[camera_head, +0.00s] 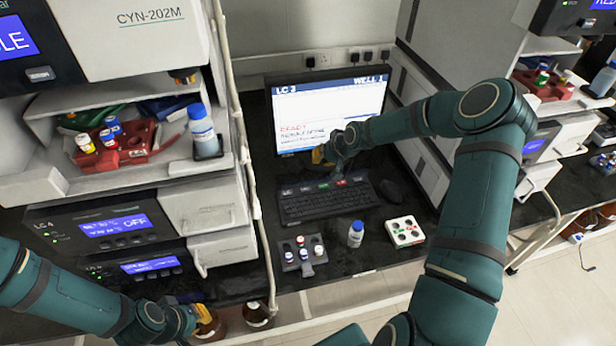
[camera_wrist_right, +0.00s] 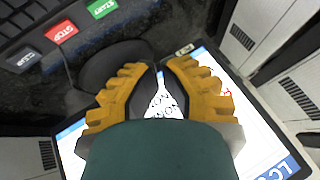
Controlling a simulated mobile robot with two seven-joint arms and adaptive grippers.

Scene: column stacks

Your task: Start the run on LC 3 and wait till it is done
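The monitor (camera_head: 325,100) on the bench is lit, with "LC 3" and "WELL 1" in its top bar. Red and dark lines of text lower on the screen are too small to read surely. The keyboard (camera_head: 325,202) lies in front of it. Its green START key (camera_wrist_right: 102,8) and red STOP key (camera_wrist_right: 61,31) show in the right wrist view. My right gripper (camera_head: 322,154) is in front of the screen's lower edge, above and behind the keyboard, apart from the keys. Its yellow fingers stand apart and empty in the wrist view (camera_wrist_right: 158,68). My left gripper (camera_head: 205,322) is low at left; its opening is unclear.
A dark vial rack (camera_head: 303,262), a blue-capped bottle (camera_head: 356,233) and a white tray (camera_head: 404,232) stand in front of the keyboard. A mouse (camera_head: 391,191) lies right of it. Instrument stacks (camera_head: 125,228) flank the bench; a vertical rail (camera_head: 238,130) edges the left one.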

